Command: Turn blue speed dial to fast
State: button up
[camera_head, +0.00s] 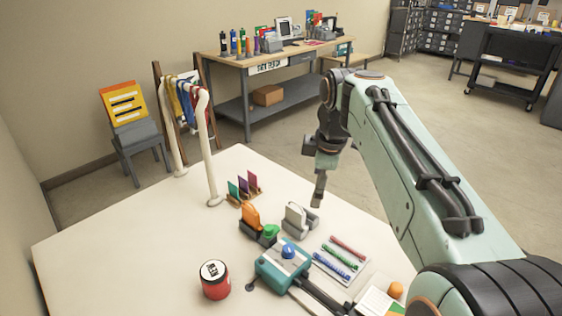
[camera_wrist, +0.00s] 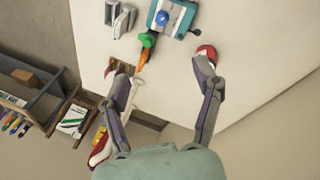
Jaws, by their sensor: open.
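The blue speed dial (camera_head: 289,250) sits on top of the teal laminator (camera_head: 268,272), on the white table. In the wrist view the dial (camera_wrist: 162,18) and the laminator (camera_wrist: 182,26) show at the top edge, beyond my fingertips. My gripper (camera_head: 317,201) hangs above the table, behind the laminator and apart from it. In the wrist view its two fingers (camera_wrist: 163,75) are spread wide with nothing held between them. I cannot make out the dial's pointer or its speed marks.
A green-topped item and an orange upright piece (camera_head: 250,214) stand close behind the laminator, beside a grey device (camera_head: 297,218). A red can (camera_head: 215,283) stands left. Colored rolls lie on a tray (camera_head: 357,267) at right. A white rack (camera_head: 208,150) rises behind. The table's left is clear.

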jog(key=w+a+f+n, duration=0.2)
jog(key=w+f, duration=0.5)
jog(key=w, duration=0.2)
jog(key=g, duration=0.1)
send_over(289, 248)
jog(key=d, duration=0.1)
jog(key=s+x, duration=0.1)
jog(key=x, duration=0.4)
jog(key=f, duration=0.6)
jog(key=f+g, duration=0.1)
jog(key=f, duration=0.5)
jog(key=a+f+g, duration=0.1)
jog(key=f, duration=0.5)
jog(key=shift+f+h, duration=0.15)
jog(key=shift+h, duration=0.15)
jog(key=shift+d, duration=0.1)
jog(key=c, duration=1.2)
